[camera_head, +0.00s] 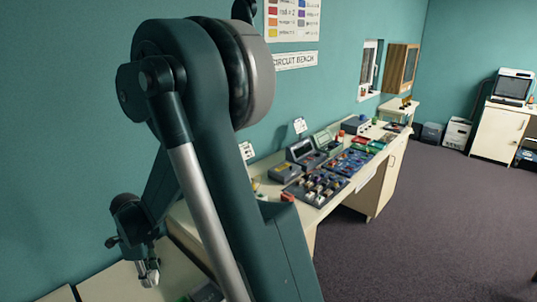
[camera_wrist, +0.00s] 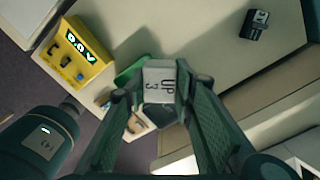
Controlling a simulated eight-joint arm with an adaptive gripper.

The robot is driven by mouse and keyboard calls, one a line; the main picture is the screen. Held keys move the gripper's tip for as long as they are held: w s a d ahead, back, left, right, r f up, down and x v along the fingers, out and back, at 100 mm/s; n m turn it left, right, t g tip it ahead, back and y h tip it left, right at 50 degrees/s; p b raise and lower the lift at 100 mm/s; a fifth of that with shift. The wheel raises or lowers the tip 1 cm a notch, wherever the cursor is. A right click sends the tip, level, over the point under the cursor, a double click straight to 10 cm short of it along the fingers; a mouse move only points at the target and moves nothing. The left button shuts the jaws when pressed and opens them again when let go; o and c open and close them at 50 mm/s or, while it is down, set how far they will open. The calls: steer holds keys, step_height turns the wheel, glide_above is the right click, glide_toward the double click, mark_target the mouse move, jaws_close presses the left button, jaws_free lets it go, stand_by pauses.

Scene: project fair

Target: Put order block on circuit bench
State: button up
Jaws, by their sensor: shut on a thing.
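In the wrist view my gripper (camera_wrist: 157,92) is shut on a small pale grey block (camera_wrist: 158,74) marked "UP" and "3", which I take as the order block. The block is between the two fingertips, above a pale surface. In the head view my gripper (camera_head: 149,274) is small at the lower left, and the block is too small there to make out. The circuit bench (camera_head: 345,190) is a long pale bench along the teal wall, under a "CIRCUIT BENCH" sign (camera_head: 294,61). My arm hides its near end.
The bench holds a dark tray of knobs (camera_head: 318,187), meters and coloured parts. In the wrist view a yellow meter (camera_wrist: 78,54) reading "0.0V" is at upper left, a green thing (camera_wrist: 130,72) is behind the block and a small black thing (camera_wrist: 255,24) is at upper right. Open floor (camera_head: 430,220) lies right.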

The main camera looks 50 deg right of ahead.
steer(key=s+d+r+m+p, duration=0.1)
steer(key=d+r+m+p, duration=0.1)
steer(key=d, duration=1.4)
steer(key=s+d+r+m+p, duration=0.1)
steer(key=d+r+m, duration=0.3)
steer(key=d, duration=1.3)
steer(key=shift+s+d+p, duration=0.25)
steer(key=shift+p, duration=0.65)
steer(key=shift+f, duration=0.1)
steer(key=shift+f, duration=3.05)
steer(key=shift+f, duration=1.85)
steer(key=shift+f+b, duration=0.15)
steer(key=shift+b, duration=0.15)
steer(key=o, duration=0.9)
